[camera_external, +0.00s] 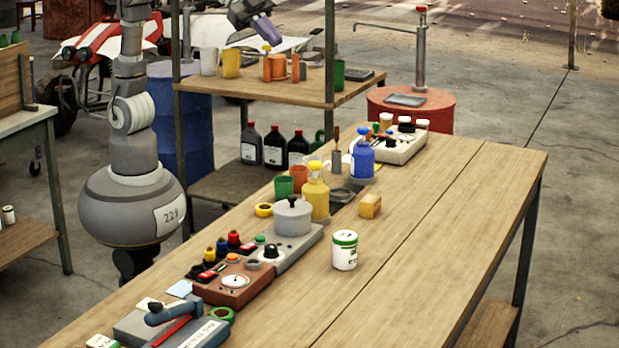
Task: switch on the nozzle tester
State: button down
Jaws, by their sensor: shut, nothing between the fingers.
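My gripper (267,29) hangs at the top of the view, above the wooden shelf and well apart from the bench devices. Its bluish fingers look closed and hold nothing. I cannot tell for sure which device is the nozzle tester. A red-brown box (232,296) with a round white gauge, an orange button and a dark red-marked switch sits on the near part of the bench. A cream console (400,149) with a gauge, a black knob and coloured caps stands at the far end. The switch positions are too small to tell.
The long wooden bench (440,215) has free room on its right side. A grey hotplate with a pot (292,217), yellow bottle (316,195), blue bottle (362,158), white tin (345,250) and blue-handled device (180,315) stand on it. A shelf unit (355,88) stands behind.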

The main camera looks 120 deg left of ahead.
jog(key=w+d+f+m+g, duration=0.2)
jog(key=d+f, duration=0.3)
jog(key=f, duration=0.2)
jog(key=m+g+p, duration=0.3)
jog(key=m+g, duration=0.5)
jog(key=m, duration=0.1)
send_over(204, 275)
jog(key=a, duration=0.3)
notch_tip(204, 275, down, 26)
jog(key=shift+s+a+r, duration=0.1)
jog(key=shift+s+a, duration=0.05)
jog(key=shift+a, duration=0.05)
jog(key=d+f+b, duration=0.1)
jog(key=f, duration=0.3)
jog(key=f+b, duration=0.1)
jog(key=f, duration=0.4)
jog(key=d+f+b, duration=0.1)
jog(key=f+b, duration=0.1)
jog(key=f, duration=0.2)
jog(key=shift+d+f, duration=0.3)
jog(key=shift+d, duration=0.05)
